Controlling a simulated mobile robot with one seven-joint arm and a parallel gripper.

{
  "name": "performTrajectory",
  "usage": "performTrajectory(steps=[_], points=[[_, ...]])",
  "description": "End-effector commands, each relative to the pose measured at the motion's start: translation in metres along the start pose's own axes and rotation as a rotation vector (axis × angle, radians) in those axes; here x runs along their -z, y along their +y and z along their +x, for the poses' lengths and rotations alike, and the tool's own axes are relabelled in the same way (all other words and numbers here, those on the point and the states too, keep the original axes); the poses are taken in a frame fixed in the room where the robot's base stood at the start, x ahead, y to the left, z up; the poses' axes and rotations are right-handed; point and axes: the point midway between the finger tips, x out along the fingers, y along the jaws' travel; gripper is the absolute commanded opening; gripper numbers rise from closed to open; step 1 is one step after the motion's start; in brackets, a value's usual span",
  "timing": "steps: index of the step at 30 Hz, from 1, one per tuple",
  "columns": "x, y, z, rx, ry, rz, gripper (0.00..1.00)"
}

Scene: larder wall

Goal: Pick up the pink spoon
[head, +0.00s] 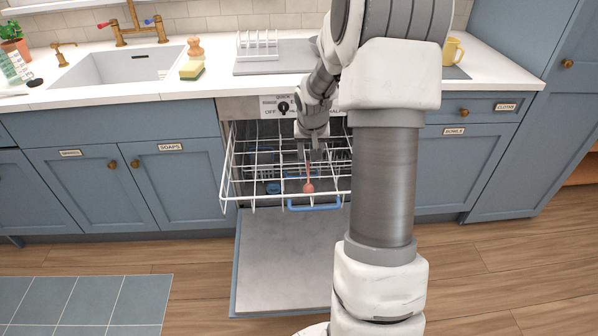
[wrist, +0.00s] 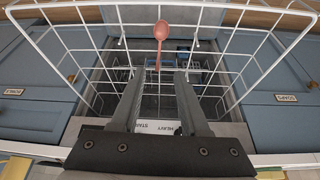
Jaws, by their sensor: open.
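The pink spoon (head: 308,187) is in the pulled-out white wire dishwasher rack (head: 232,187), near its front, bowl toward the front edge and handle running back toward my gripper. In the wrist view the spoon (wrist: 161,31) lies at top centre, its handle end pointing down between my fingertips. My gripper (head: 309,154) is over the rack, pointing down, with its fingers apart and nothing gripped. In the wrist view the gripper (wrist: 158,74) has a clear gap between its fingers. I cannot tell how far the handle is below the fingertips.
The dishwasher door (head: 285,262) lies open below the rack. A blue rack handle (head: 315,206) is at the front. The rack's wire sides surround the spoon. The counter above holds a sponge (head: 192,70), a drying rack (head: 257,47) and a yellow mug (head: 453,51).

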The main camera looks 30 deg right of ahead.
Motion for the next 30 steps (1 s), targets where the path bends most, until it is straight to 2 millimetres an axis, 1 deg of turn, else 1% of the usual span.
performTrajectory(steps=[5, 12, 15, 19, 26, 30], points=[[-0.001, 0.003, 0.028, 0.0, -0.003, 0.006, 0.45], [-0.002, 0.002, 0.082, 0.0, -0.003, 0.005, 0.45], [-0.001, 0.002, 0.102, 0.0, -0.003, 0.005, 0.45], [0.0, 0.002, 0.119, 0.0, -0.001, 0.006, 0.45], [0.001, 0.002, 0.13, 0.0, 0.0, 0.005, 0.45], [-0.001, 0.001, 0.147, 0.0, -0.002, 0.005, 0.45]])
